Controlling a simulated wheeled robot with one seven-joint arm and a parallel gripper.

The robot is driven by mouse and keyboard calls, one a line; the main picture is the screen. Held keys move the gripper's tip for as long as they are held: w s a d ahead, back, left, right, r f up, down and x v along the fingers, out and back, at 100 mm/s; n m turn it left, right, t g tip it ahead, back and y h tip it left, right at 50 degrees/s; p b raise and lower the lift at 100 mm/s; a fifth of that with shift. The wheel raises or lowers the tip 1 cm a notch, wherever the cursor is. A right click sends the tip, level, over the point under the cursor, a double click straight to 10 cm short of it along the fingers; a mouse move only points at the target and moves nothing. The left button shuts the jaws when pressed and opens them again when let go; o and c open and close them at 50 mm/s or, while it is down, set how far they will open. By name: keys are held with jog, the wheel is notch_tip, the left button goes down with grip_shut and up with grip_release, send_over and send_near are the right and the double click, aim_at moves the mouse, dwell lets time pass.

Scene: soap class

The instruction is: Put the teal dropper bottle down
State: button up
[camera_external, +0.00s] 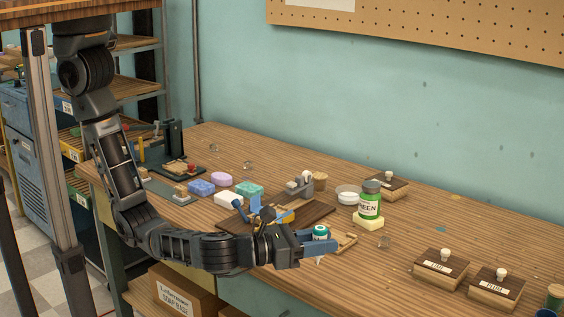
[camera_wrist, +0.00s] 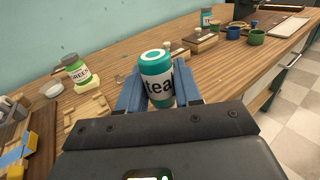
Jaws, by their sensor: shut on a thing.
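The teal dropper bottle (camera_wrist: 157,81) has a white label reading "teal" and a teal cap with a white ring. It stands between the blue fingers of my gripper (camera_wrist: 160,92), which are shut on it. In the external view the bottle (camera_external: 320,233) shows at the end of my gripper (camera_external: 318,242), near the front edge of the wooden table (camera_external: 430,222). A pale tip shows under the fingers there. I cannot tell for sure whether the bottle touches the table.
A green bottle (camera_external: 369,200) stands on a yellow block behind my gripper, beside a white bowl (camera_external: 348,194). Wooden stamps labelled "TEAL" (camera_external: 440,268) and "PLUM" (camera_external: 495,288) sit to the right. Soap bars (camera_external: 221,179) lie to the left.

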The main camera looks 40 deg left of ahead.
jog(key=w+d+r+m+g+h+b, duration=0.15)
jog(key=d+m+g+h+b, duration=0.3)
jog(key=d, duration=1.25)
jog(key=shift+h, duration=0.25)
jog(key=w+f, duration=0.2)
jog(key=w, duration=0.1)
jog(key=w+f+b, duration=0.1)
jog(key=w+f, duration=0.1)
jog(key=w, duration=0.2)
jog(key=w+a+f, duration=0.1)
jog(key=w+f, duration=0.1)
jog(key=w, duration=0.1)
jog(key=shift+w+f+b, duration=0.3)
jog(key=shift+w+b, duration=0.05)
jog(key=shift+w, duration=0.05)
jog(key=shift+w+f+b, duration=0.1)
jog(key=shift+f+b, duration=0.9)
jog(key=shift+f, duration=1.05)
jog(key=shift+f, duration=0.15)
jog(key=o, duration=1)
